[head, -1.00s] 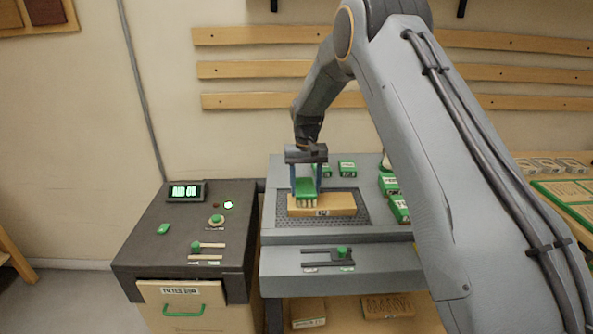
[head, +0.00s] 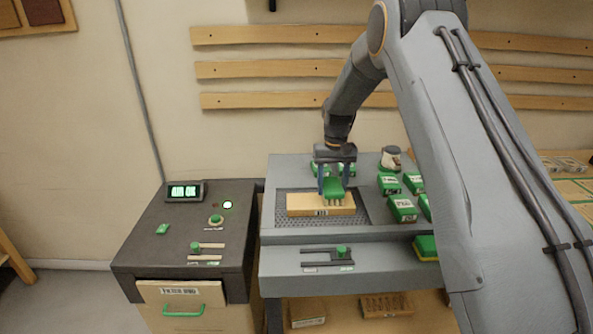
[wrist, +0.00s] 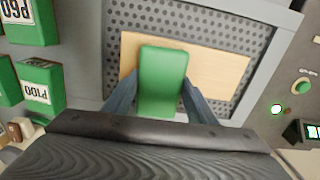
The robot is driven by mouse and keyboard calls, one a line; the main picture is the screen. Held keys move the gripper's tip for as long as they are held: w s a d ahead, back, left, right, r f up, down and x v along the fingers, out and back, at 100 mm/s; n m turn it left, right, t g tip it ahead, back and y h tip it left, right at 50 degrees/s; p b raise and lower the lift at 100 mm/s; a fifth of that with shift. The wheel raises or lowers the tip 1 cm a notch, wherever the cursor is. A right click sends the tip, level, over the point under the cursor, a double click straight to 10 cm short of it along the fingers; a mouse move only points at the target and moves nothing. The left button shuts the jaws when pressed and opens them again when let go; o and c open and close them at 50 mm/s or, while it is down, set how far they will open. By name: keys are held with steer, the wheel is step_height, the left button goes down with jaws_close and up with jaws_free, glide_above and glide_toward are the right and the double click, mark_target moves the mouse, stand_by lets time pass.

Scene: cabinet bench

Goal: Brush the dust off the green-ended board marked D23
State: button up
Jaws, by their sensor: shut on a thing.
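A pale wooden board (head: 305,204) lies flat on the dark perforated grid of the grey bench; it also shows in the wrist view (wrist: 215,72). A small label is on its front side, too small to read, and I cannot make out a green end. My gripper (head: 336,180) is shut on a green brush (head: 333,189), with a blue finger on each side of it. The brush has pale bristles pointing down at the right part of the board, seemingly touching it. The brush (wrist: 163,82) hides part of the board in the wrist view. I cannot make out dust.
Several green-and-white labelled blocks stand right of and behind the perforated grid (head: 365,215), including P100 (wrist: 40,86). A pale jar (head: 391,158) is at the back right. A dark cabinet (head: 150,235) with a lit display (head: 185,191) and buttons stands at left. A slider (head: 341,252) is on the bench front.

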steer(key=shift+d, duration=1.95)
steer(key=r, duration=0.2)
steer(key=r+p, duration=0.1)
steer(key=shift+s+d+r, duration=0.1)
steer(key=shift+d+r, duration=0.05)
steer(key=shift+d, duration=0.15)
steer(key=shift+r+p, duration=0.85)
steer(key=shift+r, duration=1.55)
